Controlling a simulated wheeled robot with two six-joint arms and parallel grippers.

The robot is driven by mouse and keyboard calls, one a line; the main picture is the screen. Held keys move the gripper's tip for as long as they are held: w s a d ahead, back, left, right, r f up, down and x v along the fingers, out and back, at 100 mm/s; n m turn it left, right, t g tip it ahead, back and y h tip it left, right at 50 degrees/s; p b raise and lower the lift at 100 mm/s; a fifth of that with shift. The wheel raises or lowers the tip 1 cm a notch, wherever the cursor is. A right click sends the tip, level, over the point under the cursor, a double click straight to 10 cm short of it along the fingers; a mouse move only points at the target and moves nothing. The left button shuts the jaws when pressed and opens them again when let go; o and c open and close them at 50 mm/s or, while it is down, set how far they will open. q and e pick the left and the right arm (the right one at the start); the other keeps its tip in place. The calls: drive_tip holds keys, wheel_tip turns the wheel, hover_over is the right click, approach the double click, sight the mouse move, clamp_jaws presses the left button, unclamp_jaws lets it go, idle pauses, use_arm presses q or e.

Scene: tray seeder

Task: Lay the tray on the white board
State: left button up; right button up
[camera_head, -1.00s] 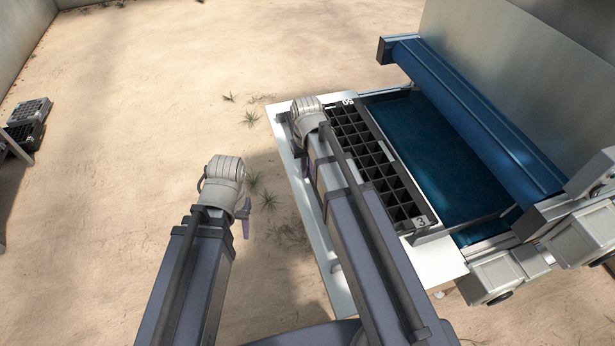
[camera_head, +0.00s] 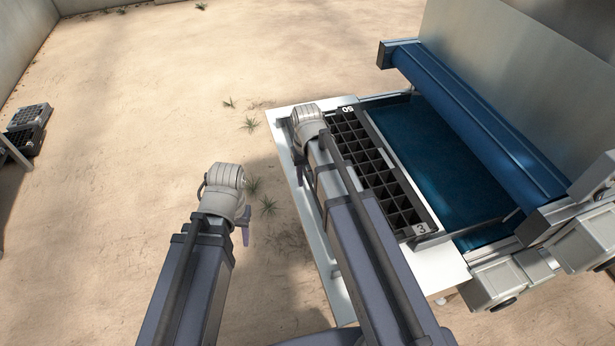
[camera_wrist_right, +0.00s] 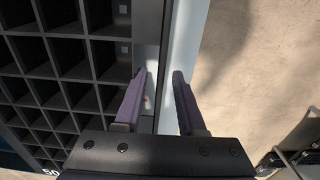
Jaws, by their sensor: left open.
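The tray (camera_head: 425,222) is black, with many square cells and white marks "50" and "3" at its ends. It lies on the white board (camera_head: 440,262), alongside a blue belt; my right arm covers part of both. The tray's cells also show in the right wrist view (camera_wrist_right: 92,48). My right gripper (camera_wrist_right: 160,73) is open beside the tray's outer long edge, its two purple fingers apart over the strip of white board, with nothing seen held between them. My left gripper (camera_head: 243,220) is open over the sand, left of the board and clear of it; its fingers are mostly hidden.
A blue belt (camera_head: 435,155) and a blue roller (camera_head: 480,115) of the machine lie right of the tray. Grey machine boxes (camera_head: 580,235) stand at the right. Dark trays (camera_head: 25,130) sit at the far left. Open sand lies left of the board.

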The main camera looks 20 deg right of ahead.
drive_tip(key=shift+r, duration=0.1)
wheel_tip(320, 180, up, 12)
drive_tip(key=p, duration=1.2)
drive_tip(key=s+a+n+h, duration=0.1)
drive_tip(key=s+a+n, duration=0.2)
drive_tip(key=s+a, duration=0.7)
drive_tip(key=s, duration=0.4)
drive_tip(key=shift+s+a, duration=0.15)
drive_tip(key=shift+a, duration=0.1)
